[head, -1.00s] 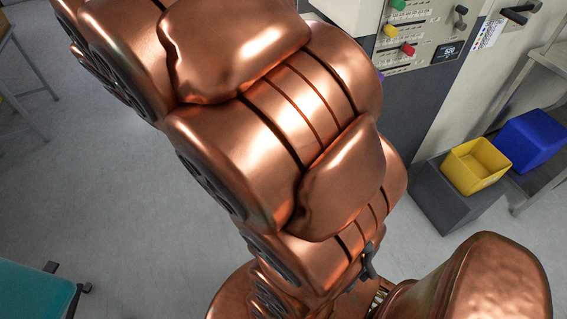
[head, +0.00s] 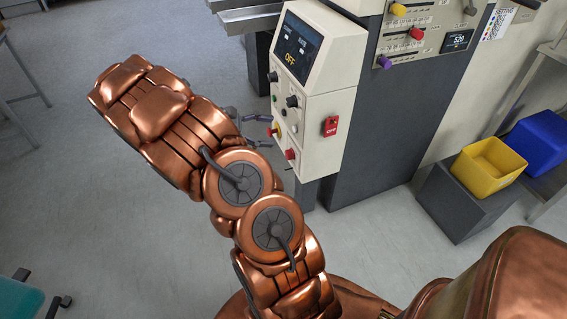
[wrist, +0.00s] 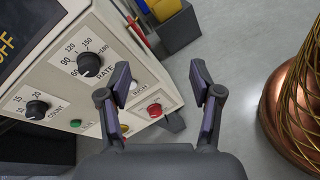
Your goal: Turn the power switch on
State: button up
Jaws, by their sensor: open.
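A red switch (head: 330,127) sits on the right side wall of the cream control box (head: 322,75). Its lettering is too small to read surely. The box's display (head: 297,48) reads OFF. In the wrist view a red part (wrist: 138,30) shows edge-on beyond the panel's edge; I cannot tell whether it is that switch. My gripper (head: 268,131) is open and empty, in front of the box's knob panel, around the corner from the red switch.
The panel carries a RATE knob (wrist: 89,64), a COUNT knob (wrist: 37,109) and a red button (wrist: 155,110) close to the left finger. A yellow bin (head: 487,167) and a blue bin (head: 541,143) stand at the right.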

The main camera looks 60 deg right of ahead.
jog(key=w+d+f+n+h+b, duration=0.1)
jog(key=w+d+f+b, duration=0.1)
jog(key=f, duration=0.4)
jog(key=w+d+f+n+h+b, duration=0.1)
jog(key=w+d+f+n+b, duration=0.15)
jog(key=f, duration=0.25)
jog(key=n+h+b, duration=0.3)
jog(key=b, duration=0.1)
send_near(286, 155)
jog(key=s+d, duration=0.1)
jog(key=s, duration=0.1)
jog(key=shift+m+t, duration=0.25)
jog(key=shift+t, duration=0.05)
jog(key=shift+w+r+b+x, duration=0.1)
jog(key=shift+r+b+x, duration=0.05)
jog(key=shift+x, duration=1)
jog(key=shift+w+r+b+x, duration=0.1)
jog(key=shift+r+b+x, duration=0.1)
jog(key=shift+x, duration=0.95)
jog(key=shift+w+r+b+x, duration=0.1)
jog(key=shift+b+x, duration=0.05)
jog(key=shift+x, duration=1)
jog(key=shift+d, duration=0.1)
jog(key=c, duration=1.1)
jog(key=shift+c, duration=0.2)
